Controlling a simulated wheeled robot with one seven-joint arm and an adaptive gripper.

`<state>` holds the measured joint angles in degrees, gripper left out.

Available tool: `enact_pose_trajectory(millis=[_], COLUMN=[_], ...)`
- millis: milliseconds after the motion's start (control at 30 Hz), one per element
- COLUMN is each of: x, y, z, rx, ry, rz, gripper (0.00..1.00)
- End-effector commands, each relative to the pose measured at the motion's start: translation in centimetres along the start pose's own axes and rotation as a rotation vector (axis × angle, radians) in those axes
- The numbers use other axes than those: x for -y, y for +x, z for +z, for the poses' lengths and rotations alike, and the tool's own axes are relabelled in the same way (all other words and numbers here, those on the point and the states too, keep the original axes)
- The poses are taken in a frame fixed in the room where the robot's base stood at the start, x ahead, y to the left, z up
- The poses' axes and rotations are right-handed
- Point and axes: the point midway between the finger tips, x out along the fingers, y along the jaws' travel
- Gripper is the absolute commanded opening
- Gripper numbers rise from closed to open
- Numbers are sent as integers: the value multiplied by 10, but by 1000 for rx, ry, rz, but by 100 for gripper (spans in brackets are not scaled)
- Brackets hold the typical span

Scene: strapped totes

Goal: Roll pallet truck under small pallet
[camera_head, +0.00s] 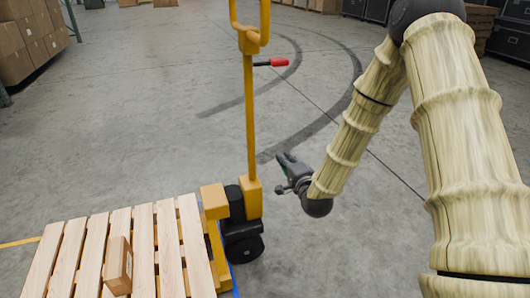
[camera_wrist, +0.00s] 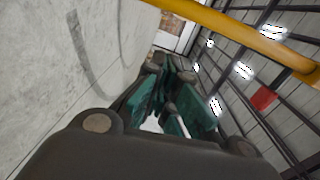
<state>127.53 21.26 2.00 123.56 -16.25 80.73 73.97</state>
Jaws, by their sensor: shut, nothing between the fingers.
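The yellow pallet truck (camera_head: 250,120) stands upright in the middle of the head view, with a tall handle, a red-gripped lever (camera_head: 276,62) and black wheels at its base. The small wooden pallet (camera_head: 170,245) lies at the lower left. The truck's yellow body is right at the pallet's right edge; its forks are not visible, so I cannot tell how far they reach under the slats. My gripper (camera_head: 285,168) is shut and empty, just right of the truck's mast and apart from it. In the wrist view, the yellow bar (camera_wrist: 235,25) crosses beyond my teal fingers (camera_wrist: 172,108).
Stacked cartons (camera_head: 28,45) stand at the far left, and dark cases (camera_head: 510,38) at the far right. The grey concrete floor (camera_head: 150,120) between is open. A blue line shows beside the pallet's right edge.

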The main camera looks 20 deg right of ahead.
Motion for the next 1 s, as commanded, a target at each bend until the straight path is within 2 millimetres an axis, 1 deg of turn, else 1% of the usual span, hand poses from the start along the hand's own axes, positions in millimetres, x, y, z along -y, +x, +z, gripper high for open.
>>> enact_pose_trajectory(millis=[133, 267, 333, 867, 900, 1000], x=[9, 11, 11, 14, 14, 15], y=[7, 16, 24, 110, 109, 111], z=[-6, -6, -6, -6, 1, 12], rx=[-8, -8, -7, -7, -5, -5], ry=[41, 46, 45, 43, 43, 43], rz=[-47, -53, -52, -51, -49, -49], gripper=[0, 0, 0, 0, 0, 0])
